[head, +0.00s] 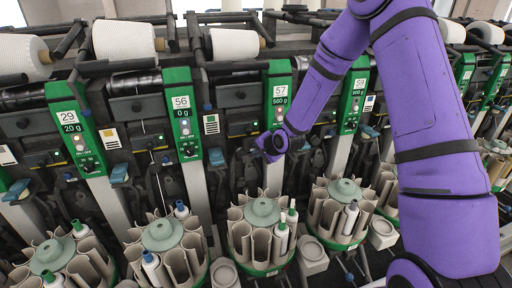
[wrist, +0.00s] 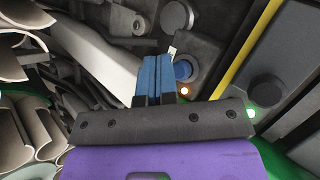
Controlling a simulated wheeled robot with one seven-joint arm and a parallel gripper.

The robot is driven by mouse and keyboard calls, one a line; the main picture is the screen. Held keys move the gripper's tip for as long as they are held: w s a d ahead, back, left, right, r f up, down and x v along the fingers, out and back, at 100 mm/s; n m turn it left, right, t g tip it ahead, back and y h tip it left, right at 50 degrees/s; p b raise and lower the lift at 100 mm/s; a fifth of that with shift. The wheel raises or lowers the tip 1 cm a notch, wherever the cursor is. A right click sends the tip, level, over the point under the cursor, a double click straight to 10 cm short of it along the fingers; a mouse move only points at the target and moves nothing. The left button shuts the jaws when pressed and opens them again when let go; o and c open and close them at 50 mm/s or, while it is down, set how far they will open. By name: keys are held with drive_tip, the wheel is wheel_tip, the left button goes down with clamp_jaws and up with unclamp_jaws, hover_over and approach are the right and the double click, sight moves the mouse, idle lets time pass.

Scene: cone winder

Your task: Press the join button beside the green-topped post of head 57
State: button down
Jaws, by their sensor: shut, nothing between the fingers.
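The green-topped post of head 57 (head: 279,92) stands right of centre in the head view, with "57" and "560 g" on its face. My gripper (head: 266,143) is low in front of this post, its fingers small and dark there. In the wrist view my gripper (wrist: 156,62) shows two blue fingers shut together and empty. A round blue button (wrist: 183,70) lies just right of the fingertips, with a small orange light (wrist: 184,91) below it. Whether the fingertips touch the button I cannot tell. I cannot make the button out in the head view.
Green-topped posts 56 (head: 182,112) and 59 (head: 354,95) stand on either side. Round bobbin magazines, one of them below head 57 (head: 262,211), line the front. In the wrist view a yellow strip (wrist: 245,45) and a dark round knob (wrist: 267,90) lie to the right.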

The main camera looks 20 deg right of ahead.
drive_tip(key=shift+s, duration=2.5)
drive_tip(key=s+d+r+n+g+h, duration=0.1)
drive_tip(key=s+d+r+n, duration=0.1)
drive_tip(key=s+r, duration=0.35)
drive_tip(key=s+d+r+n+h, duration=0.2)
drive_tip(key=r, duration=0.7)
drive_tip(key=s+d+r+n+g+h, duration=0.1)
drive_tip(key=s+r+n, duration=0.1)
drive_tip(key=s+r, duration=0.35)
drive_tip(key=s+r+n, duration=0.1)
drive_tip(key=s+r, duration=0.2)
drive_tip(key=s, duration=0.4)
drive_tip(key=s+d+r+n+g, duration=0.1)
drive_tip(key=s+r, duration=0.3)
drive_tip(key=s, duration=0.4)
drive_tip(key=s+d+r+n, duration=0.1)
drive_tip(key=s+r+n, duration=0.2)
drive_tip(key=s, duration=0.4)
drive_tip(key=shift+s+d+r+g, duration=0.2)
drive_tip(key=shift+r+g, duration=0.2)
drive_tip(key=shift+r, duration=0.2)
